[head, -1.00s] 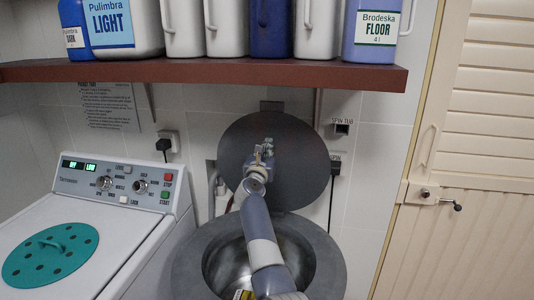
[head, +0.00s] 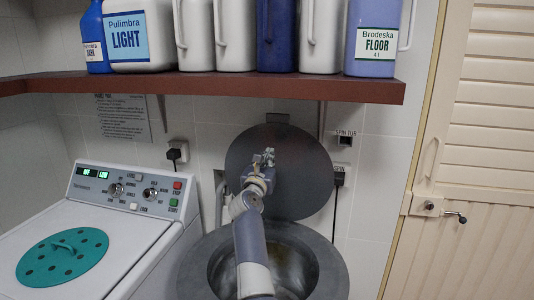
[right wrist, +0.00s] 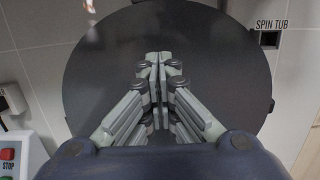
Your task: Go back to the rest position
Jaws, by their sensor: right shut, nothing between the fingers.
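My right gripper (head: 265,157) is shut and empty. It is in front of the raised dark round lid (head: 300,185) of the spin tub, and my right arm reaches up to it over the tub. In the right wrist view the shut fingers (right wrist: 158,90) point at the lid (right wrist: 225,70), which fills most of the picture. I cannot tell whether the fingertips touch the lid. The spin tub (head: 335,275) is open below, with its metal bowl partly hidden by my arm. My left gripper does not show.
A white washing machine (head: 150,235) with a teal perforated lid (head: 62,258) stands at the left. A red-brown shelf (head: 220,85) with several bottles and jugs runs above the tub. A louvred cream door (head: 485,150) with a latch is at the right.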

